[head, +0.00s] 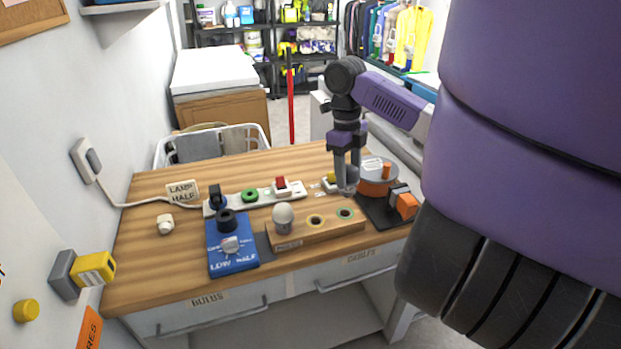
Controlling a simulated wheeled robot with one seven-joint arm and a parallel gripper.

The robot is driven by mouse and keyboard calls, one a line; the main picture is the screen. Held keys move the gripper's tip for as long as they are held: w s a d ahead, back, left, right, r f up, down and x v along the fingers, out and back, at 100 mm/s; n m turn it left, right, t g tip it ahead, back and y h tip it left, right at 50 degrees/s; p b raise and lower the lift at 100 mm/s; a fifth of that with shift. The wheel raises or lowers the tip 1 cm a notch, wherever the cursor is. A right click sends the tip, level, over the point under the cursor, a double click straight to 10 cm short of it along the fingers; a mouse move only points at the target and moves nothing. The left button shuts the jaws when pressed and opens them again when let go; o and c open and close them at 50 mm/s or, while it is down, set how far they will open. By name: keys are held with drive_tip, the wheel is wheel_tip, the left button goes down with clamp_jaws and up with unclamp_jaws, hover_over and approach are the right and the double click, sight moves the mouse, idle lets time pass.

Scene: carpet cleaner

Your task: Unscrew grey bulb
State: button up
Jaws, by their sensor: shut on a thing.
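My gripper (346,186) points down at the back right of the wooden table, just left of the orange round device. Its fingers are shut on a small grey thing that they mostly hide; I cannot tell for sure whether it is the grey bulb, or whether it sits in a socket. A pale grey, round-topped bulb (283,215) with a darker base stands upright in the left place of a wooden holder (330,236). The holder's other two places, ringed yellow and green, look empty. My gripper is behind and to the right of that bulb, apart from it.
The orange device (377,182) and a dark pad (375,209) are close to my gripper. A white power strip (263,193) runs to its left. A blue dial box (231,253) stands left of the holder. A small white piece (165,224) lies at left.

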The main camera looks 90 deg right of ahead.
sight(346, 195)
drive_tip(key=shift+f+b, duration=2.7)
drive_tip(key=shift+b, duration=0.25)
drive_tip(key=shift+f+b, duration=1.25)
drive_tip(key=shift+b, duration=0.35)
drive_tip(key=o, duration=0.8)
drive_tip(key=shift+c, duration=0.2)
drive_tip(key=shift+r, duration=0.15)
drive_tip(key=r, duration=0.7)
drive_tip(key=shift+w+d+r+p, duration=0.25)
drive_tip(key=shift+w+p, duration=0.15)
